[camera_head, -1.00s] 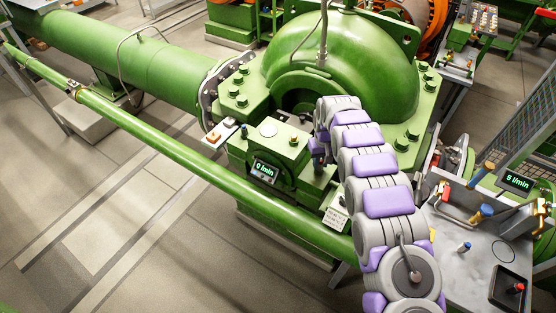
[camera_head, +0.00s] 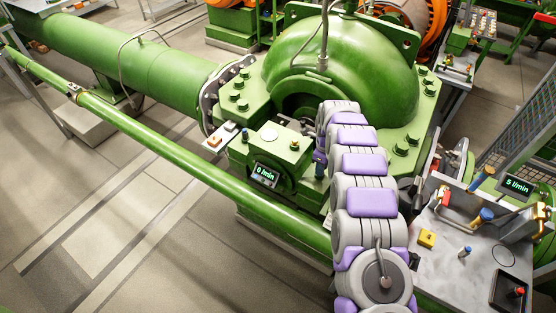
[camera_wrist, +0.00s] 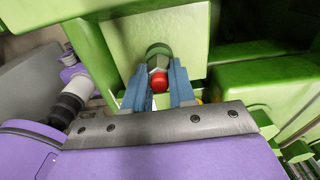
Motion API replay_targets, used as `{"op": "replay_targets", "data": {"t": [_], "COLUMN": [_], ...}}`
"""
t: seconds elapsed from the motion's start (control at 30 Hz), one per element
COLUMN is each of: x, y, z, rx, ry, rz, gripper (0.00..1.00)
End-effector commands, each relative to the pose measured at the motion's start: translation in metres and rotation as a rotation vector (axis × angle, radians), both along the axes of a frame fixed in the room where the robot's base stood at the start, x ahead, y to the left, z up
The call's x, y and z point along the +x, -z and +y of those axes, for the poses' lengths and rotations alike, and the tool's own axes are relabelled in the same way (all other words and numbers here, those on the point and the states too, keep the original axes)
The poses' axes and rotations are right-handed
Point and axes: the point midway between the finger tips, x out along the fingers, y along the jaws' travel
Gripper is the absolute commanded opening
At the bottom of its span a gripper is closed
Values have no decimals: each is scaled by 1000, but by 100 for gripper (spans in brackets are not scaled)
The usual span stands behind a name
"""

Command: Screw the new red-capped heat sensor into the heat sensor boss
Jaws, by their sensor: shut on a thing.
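In the wrist view, my gripper (camera_wrist: 158,88) has its two blue-grey fingers closed on either side of the red-capped heat sensor (camera_wrist: 159,81). The round red cap faces the camera, and a pale body shows beyond it. The sensor points at the dark green heat sensor boss (camera_wrist: 158,50) on a light green block face and lines up with it. I cannot tell how far the sensor is inside the boss. In the head view my arm hides the gripper's hold and the boss.
A grey bench (camera_head: 440,270) at the right carries a yellow block (camera_head: 427,239), a blue-capped part (camera_head: 465,251) and a black tray (camera_head: 505,295) holding another red-capped part (camera_head: 519,292). A green block with a display (camera_head: 265,174) stands left of my arm. A long green pipe (camera_head: 180,152) crosses in front.

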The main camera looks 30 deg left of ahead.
Motion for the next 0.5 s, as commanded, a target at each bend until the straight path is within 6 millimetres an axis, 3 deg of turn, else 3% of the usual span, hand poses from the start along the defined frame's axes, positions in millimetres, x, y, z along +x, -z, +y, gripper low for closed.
{"op": "replay_targets", "data": {"t": [0.1, 0.13, 0.4, 0.5], "x": [3, 3, 0, -1], "y": [-2, -2, -2, -2], "z": [0, 0, -2, -3], "rx": [4, 4, 2, 2], "ry": [17, 16, 13, 12], "rz": [-9, -9, -4, -3], "gripper": [0, 27, 53, 55]}}
